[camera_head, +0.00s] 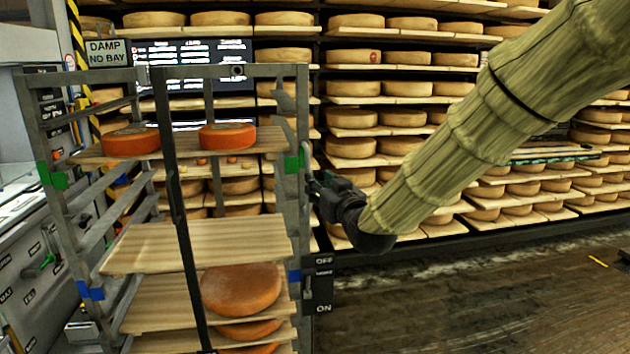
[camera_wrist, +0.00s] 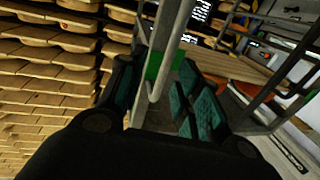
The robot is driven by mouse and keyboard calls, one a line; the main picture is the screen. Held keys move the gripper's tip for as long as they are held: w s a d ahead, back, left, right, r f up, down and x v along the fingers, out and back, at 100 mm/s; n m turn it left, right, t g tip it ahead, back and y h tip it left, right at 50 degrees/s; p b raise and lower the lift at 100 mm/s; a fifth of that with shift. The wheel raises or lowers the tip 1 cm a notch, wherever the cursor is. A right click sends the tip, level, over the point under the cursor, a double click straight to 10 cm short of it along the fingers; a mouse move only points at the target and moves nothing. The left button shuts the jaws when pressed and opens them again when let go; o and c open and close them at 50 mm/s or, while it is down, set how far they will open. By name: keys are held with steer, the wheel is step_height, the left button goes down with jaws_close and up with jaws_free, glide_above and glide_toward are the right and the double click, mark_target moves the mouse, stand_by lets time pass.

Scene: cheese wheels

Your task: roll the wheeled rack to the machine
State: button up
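The wheeled rack (camera_head: 303,110) is a grey metal frame with wooden boards, standing upright at the left in the head view. Orange cheese wheels (camera_head: 228,136) sit on its upper board, and more lie on the lower boards. Its wheels are out of view. My gripper (camera_head: 318,188) is at the rack's right post, near a green band (camera_head: 293,162). In the wrist view, the fingers (camera_wrist: 155,95) are apart, with a grey bar of the rack (camera_wrist: 172,35) between them and gaps visible beside it. A grey labelled cabinet (camera_head: 30,240), possibly the machine, stands at the left edge.
Shelves of cheese wheels (camera_head: 405,118) line the back wall. A "DAMP NO BAY" sign (camera_head: 108,53) shows above the rack's left side. An OFF/ON plate (camera_head: 323,282) is beside the rack's right post.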

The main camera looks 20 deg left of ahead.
steer(key=v, duration=0.6)
